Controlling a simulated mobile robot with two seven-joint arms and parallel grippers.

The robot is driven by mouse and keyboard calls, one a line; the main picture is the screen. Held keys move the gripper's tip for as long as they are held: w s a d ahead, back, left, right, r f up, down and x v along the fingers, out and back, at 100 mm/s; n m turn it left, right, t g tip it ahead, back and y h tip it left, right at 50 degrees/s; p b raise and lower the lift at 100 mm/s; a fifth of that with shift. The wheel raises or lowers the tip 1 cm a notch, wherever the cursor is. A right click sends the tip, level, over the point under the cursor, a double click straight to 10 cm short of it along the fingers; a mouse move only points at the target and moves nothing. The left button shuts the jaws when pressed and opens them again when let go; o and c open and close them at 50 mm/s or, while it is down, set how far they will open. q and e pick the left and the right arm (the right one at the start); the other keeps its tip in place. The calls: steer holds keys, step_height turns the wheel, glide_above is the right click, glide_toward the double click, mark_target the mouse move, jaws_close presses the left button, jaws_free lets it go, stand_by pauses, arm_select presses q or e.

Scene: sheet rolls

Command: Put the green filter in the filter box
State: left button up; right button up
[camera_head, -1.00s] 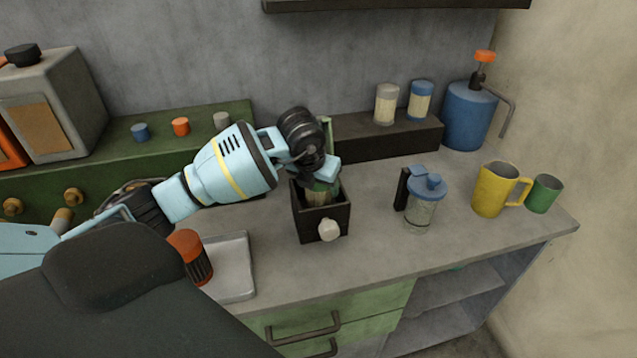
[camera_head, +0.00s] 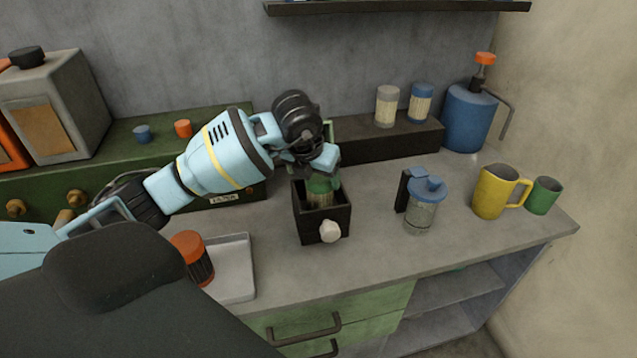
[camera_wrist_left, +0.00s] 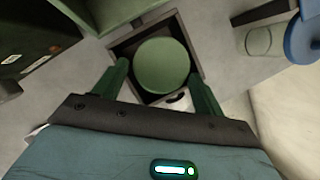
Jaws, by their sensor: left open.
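The green filter (camera_head: 320,190) stands upright inside the dark square filter box (camera_head: 322,228), which has a pale round knob on its front. In the left wrist view the filter's round green top (camera_wrist_left: 162,65) sits within the walls of the box (camera_wrist_left: 122,50). My left gripper (camera_head: 322,168) is just above the filter. In the left wrist view its two green fingers (camera_wrist_left: 160,88) are apart, on either side of the near part of the box opening, and hold nothing. My right gripper is not in view.
A blue-lidded jar (camera_head: 424,208), yellow jug (camera_head: 492,192) and green cup (camera_head: 543,195) stand to the right. Blue and grey filters stand on a dark block (camera_head: 375,143) behind.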

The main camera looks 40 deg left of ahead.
arm_select(q)
steer(key=v, duration=0.7)
steer(key=shift+r, duration=0.2)
steer(key=shift+s, duration=0.1)
steer(key=s+d+f+n+h, duration=0.1)
steer(key=s+d+f+h, duration=0.25)
steer(key=d+h, duration=0.4)
steer(key=s+d+f+n+h, duration=0.25)
steer(key=s+d+h, duration=0.25)
steer(key=d, duration=0.5)
steer(key=s+d+f+n+h, duration=0.1)
steer(key=s+d+f+h, duration=0.4)
steer(key=d, duration=0.4)
steer(key=s+a+f+n+t+y, duration=0.2)
steer(key=a+f+n+t+y, duration=0.4)
steer(key=n, duration=0.5)
steer(key=s+a+f+n+t+y, duration=0.3)
steer(key=f+n+t+y, duration=0.3)
steer(key=n, duration=0.4)
steer(key=s+a+f+n+g+y, duration=0.2)
steer(key=s+f+n+g, duration=0.4)
steer(key=s+f, duration=0.8)
steer(key=s+a+g, duration=0.1)
steer(key=s+g, duration=0.1)
steer(key=s, duration=0.1)
steer(key=shift+s+f+n+g+y, duration=0.3)
steer(key=shift+s+f+n+y, duration=0.05)
steer(key=shift+s, duration=0.05)
